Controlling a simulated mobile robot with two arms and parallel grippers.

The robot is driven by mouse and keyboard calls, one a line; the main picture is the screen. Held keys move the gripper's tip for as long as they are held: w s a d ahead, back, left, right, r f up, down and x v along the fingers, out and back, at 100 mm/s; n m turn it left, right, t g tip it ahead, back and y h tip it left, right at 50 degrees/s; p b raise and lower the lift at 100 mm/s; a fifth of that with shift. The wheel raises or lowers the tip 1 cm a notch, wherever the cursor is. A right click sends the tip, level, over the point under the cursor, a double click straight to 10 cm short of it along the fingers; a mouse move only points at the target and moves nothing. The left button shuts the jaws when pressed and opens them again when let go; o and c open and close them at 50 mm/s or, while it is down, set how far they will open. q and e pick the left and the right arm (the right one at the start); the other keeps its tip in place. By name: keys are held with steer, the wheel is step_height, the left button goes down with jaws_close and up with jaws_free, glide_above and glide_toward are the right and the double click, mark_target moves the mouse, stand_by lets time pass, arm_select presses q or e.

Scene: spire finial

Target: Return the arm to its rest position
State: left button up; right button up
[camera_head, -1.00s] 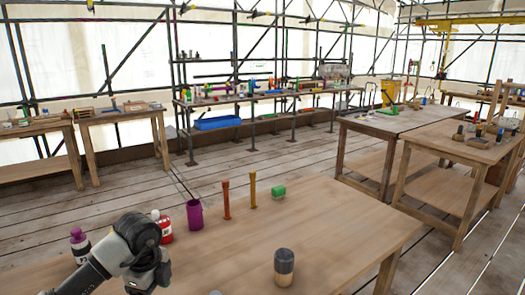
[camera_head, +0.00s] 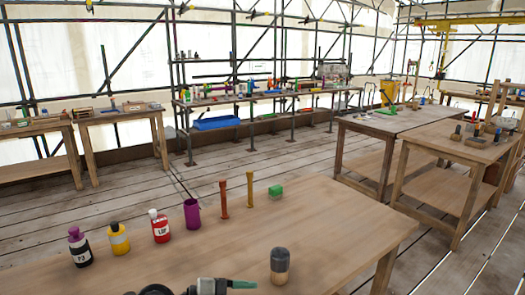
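Part of my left arm (camera_head: 205,287) shows at the bottom edge, low over the near table (camera_head: 340,240). Most of it is cut off by the frame, and its fingers cannot be made out. A dark green tapered piece (camera_head: 242,284) sticks out to the right beside it; I cannot tell whether it is held or lies on the table. My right gripper is not in view.
On the near table stand a purple-capped bottle (camera_head: 79,247), a yellow bottle (camera_head: 119,239), a red bottle (camera_head: 160,227), a purple cup (camera_head: 192,214), an orange-brown post (camera_head: 224,200), a yellow post (camera_head: 250,189), a green block (camera_head: 276,191) and a dark-topped cylinder (camera_head: 280,266).

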arm_select(q)
steer(key=a+r+n+t+y, duration=0.2)
steer(key=a+r+n+t, duration=0.4)
steer(key=n+t, duration=0.85)
steer(key=s+a+f+n+g+y, duration=0.2)
steer(key=s+a+f+n+y, duration=0.2)
steer(key=a+f+n+y, duration=0.75)
steer(key=s+f+m+g+y, duration=0.1)
steer(key=s+f+g, duration=0.5)
steer(key=s, duration=0.4)
steer(key=s+f+m+g+y, duration=0.1)
steer(key=s+f+m+g, duration=0.1)
steer(key=s+f+g, duration=0.55)
step_height(320, 180, down, 25)
steer(key=s, duration=0.3)
steer(key=s+a+f, duration=0.2)
steer(key=s+f, duration=1.3)
steer(key=shift+s+a+g, duration=0.3)
steer(key=shift+g, duration=0.1)
